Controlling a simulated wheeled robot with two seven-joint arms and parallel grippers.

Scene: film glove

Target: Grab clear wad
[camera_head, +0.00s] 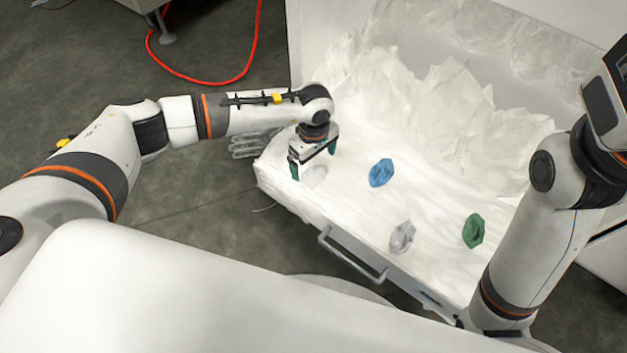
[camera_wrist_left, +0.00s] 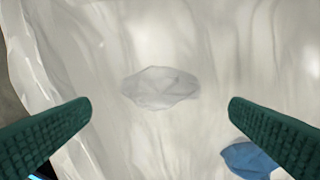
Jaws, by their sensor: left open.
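A clear, pale grey wad (camera_head: 317,177) lies on the white film near the drawer's left corner. In the left wrist view the clear wad (camera_wrist_left: 160,88) lies ahead of the fingers, centred between them and untouched. My left gripper (camera_head: 313,160) points down just above this wad, open and empty. Its dark green fingers (camera_wrist_left: 160,125) stand wide apart in the left wrist view. A second greyish clear wad (camera_head: 402,237) lies near the drawer's front edge. My right arm shows at the right, but its gripper is out of view.
A blue wad (camera_head: 381,172) and a green wad (camera_head: 473,231) lie on the film-lined drawer (camera_head: 350,215). Crumpled film (camera_head: 455,105) piles up behind. A clear glove (camera_head: 252,145) hangs at the left edge. A handle (camera_head: 350,257) juts from the front.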

